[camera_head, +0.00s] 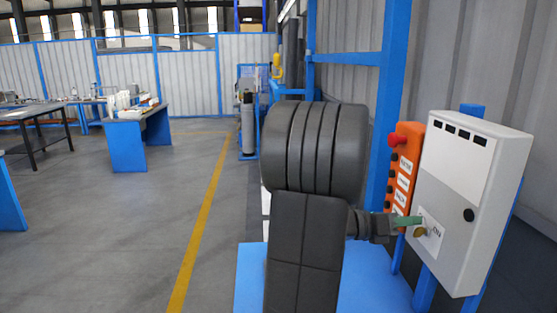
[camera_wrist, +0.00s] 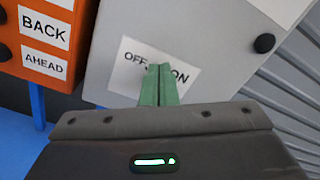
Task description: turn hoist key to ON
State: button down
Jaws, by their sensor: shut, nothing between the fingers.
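The hoist key (camera_head: 420,232) is a small brass-coloured piece on the lower front of the light grey control box (camera_head: 478,190), in the head view. It sits on a white label (camera_head: 433,240), whose ON side shows to its right. My gripper (camera_head: 416,221) has green fingers, shut and empty, with their tips at the label just above the key. In the wrist view the gripper (camera_wrist: 159,72) points at the label (camera_wrist: 128,62) between the words OFF and ON. The fingers hide the key there, so its angle and any contact cannot be told.
An orange pendant (camera_head: 402,172) with a red button (camera_head: 394,140) and several labels hangs close left of the box; it also shows in the wrist view (camera_wrist: 42,40). A black round knob (camera_head: 468,215) is on the box. A blue post (camera_head: 392,100) stands behind.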

jog(key=a, duration=0.6)
jog(key=shift+s+p, duration=0.25)
jog(key=shift+p, duration=0.05)
jog(key=shift+w+d+f+b, duration=0.2)
jog(key=shift+w+d+b, duration=0.2)
jog(key=shift+d+b, duration=0.6)
jog(key=shift+w+d+f+b, duration=0.25)
jog(key=shift+w+d+b, duration=0.15)
jog(key=shift+d+b, duration=0.6)
jog(key=shift+w+d+f+b, duration=0.2)
jog(key=shift+w+d+b, duration=0.2)
jog(key=shift+d+b, duration=0.6)
